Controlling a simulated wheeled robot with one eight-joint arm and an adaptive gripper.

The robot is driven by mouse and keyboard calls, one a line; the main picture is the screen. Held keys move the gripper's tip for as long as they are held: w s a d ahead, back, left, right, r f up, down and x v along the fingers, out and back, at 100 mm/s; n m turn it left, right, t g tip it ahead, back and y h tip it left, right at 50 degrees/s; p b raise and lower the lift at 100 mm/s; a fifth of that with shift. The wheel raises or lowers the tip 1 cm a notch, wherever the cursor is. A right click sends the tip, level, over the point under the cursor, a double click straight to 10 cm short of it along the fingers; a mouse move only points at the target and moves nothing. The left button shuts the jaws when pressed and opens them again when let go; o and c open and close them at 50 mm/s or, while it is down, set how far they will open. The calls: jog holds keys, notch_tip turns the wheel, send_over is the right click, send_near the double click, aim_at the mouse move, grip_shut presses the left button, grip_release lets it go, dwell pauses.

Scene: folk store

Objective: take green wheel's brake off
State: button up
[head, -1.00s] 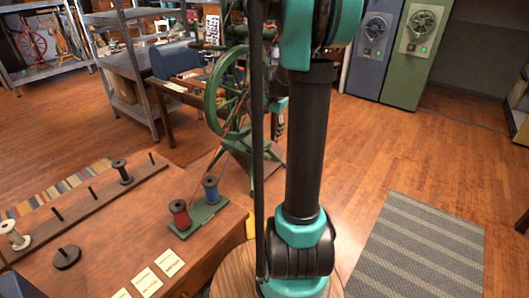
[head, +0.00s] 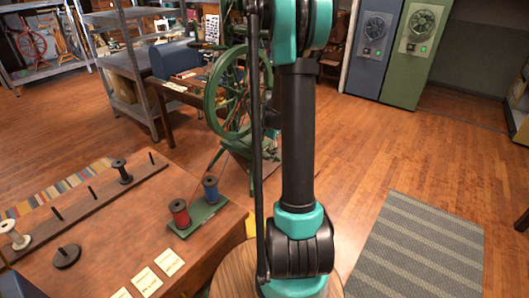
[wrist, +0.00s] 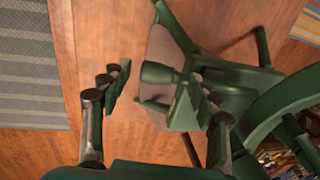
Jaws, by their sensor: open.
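The green spinning wheel (head: 210,100) stands on the floor behind the wooden table, partly hidden by my arm. In the wrist view its green frame (wrist: 240,78) and part of the wheel rim (wrist: 268,110) fill the right side. A green knob (wrist: 157,73) on a green block (wrist: 183,108) shows between the fingers; I cannot tell for sure that it is the brake. My gripper (wrist: 160,82) is open, with one finger left of the knob and the other close to the block on the right. Contact cannot be told. In the head view my gripper is hidden behind my arm.
The table (head: 110,225) at the front left holds a red spool (head: 179,212), a blue spool (head: 210,189), a peg rail and labels. A metal shelf (head: 128,70) stands behind. A striped rug (head: 420,245) lies at the right, with bare floor around it.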

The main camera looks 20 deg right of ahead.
grip_shut()
dwell(0.3)
jog(key=shift+r, duration=0.1)
jog(key=shift+w+r+g+h, duration=0.1)
jog(key=shift+r+g+h, duration=0.3)
jog(key=shift+g, duration=0.2)
grip_release()
